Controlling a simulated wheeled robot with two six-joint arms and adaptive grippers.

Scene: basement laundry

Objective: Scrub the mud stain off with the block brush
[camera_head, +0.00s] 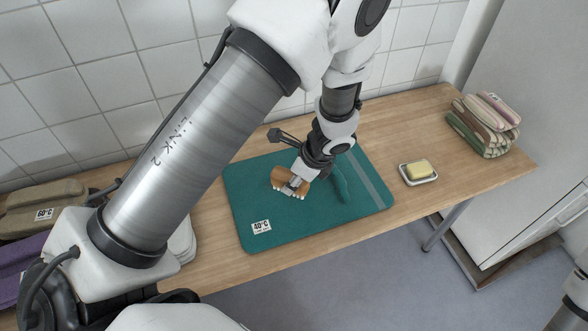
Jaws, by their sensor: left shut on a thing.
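The block brush (278,177) has a wooden body and pale bristles. It is in my left gripper (294,182), which is shut on it above or on the teal cloth (256,205). I cannot tell whether the bristles touch the cloth. The cloth lies flat on the wooden table, with a 40°C label near its front left corner and a lighter stripe on its right. I see no mud stain; the brush and my left arm hide part of the cloth. My right gripper is out of view.
Yellow soap (419,168) sits in a white dish to the right. Folded striped towels (484,122) are at the far right. Folded brown (45,192) and purple textiles are at the left.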

